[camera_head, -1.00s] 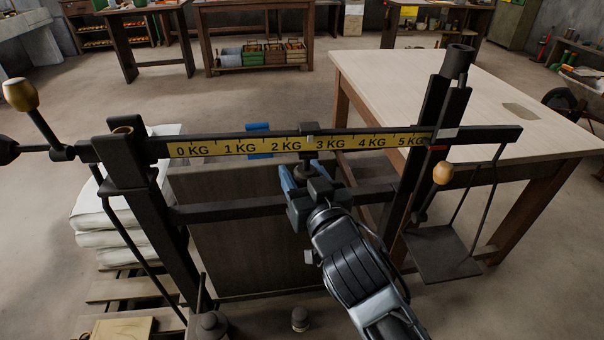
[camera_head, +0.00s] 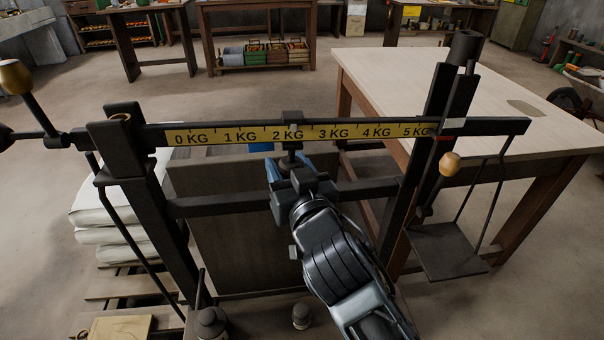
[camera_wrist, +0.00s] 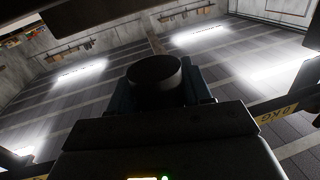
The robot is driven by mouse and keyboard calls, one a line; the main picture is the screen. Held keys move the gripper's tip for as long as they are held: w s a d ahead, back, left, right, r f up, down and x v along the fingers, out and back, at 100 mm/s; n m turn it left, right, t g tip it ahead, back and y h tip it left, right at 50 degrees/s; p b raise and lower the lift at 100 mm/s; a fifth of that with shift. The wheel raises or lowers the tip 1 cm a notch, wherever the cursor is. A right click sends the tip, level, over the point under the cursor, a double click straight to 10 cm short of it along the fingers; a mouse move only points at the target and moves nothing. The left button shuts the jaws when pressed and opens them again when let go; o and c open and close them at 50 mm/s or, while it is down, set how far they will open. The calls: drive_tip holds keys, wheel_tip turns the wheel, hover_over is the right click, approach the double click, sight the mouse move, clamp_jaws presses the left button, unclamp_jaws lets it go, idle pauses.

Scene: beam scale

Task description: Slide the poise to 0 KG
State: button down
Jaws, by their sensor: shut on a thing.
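The dark poise (camera_head: 292,117) sits on the beam's yellow scale strip (camera_head: 260,136), beside the 2 KG label and slightly to its right. The 0 KG label (camera_head: 190,139) is at the left end of the strip, well to the left of the poise. My gripper (camera_head: 287,168) is below the beam, shut on the poise's hanging knob (camera_head: 290,158). In the wrist view the round dark knob (camera_wrist: 154,72) shows at the middle, and part of the yellow strip (camera_wrist: 280,113) shows at the right. The grip contact is mostly hidden.
A lower dark crossbar (camera_head: 225,206) runs behind my gripper between two dark posts. A hanging pan (camera_head: 447,255) and a pale-topped table (camera_head: 400,80) are on the right. White sacks (camera_head: 95,215) are stacked on the left. The strip left of the poise is clear.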

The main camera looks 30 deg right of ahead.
drive_tip(key=w+a+b, duration=0.2)
drive_tip(key=a+b, duration=0.1)
drive_tip(key=a, duration=0.4)
drive_tip(key=w+a+b, duration=0.2)
drive_tip(key=a+b, duration=0.2)
drive_tip(key=a, duration=0.3)
drive_tip(key=shift+w+a+r, duration=0.25)
drive_tip(key=shift+w+r, duration=0.05)
drive_tip(key=shift+r, duration=0.15)
drive_tip(key=c, duration=0.8)
unclamp_jaws()
drive_tip(key=shift+a, duration=0.15)
drive_tip(key=shift+o, duration=1.1)
drive_tip(key=s, duration=0.7)
drive_tip(key=shift+s+a, duration=0.35)
drive_tip(key=shift+f, duration=0.1)
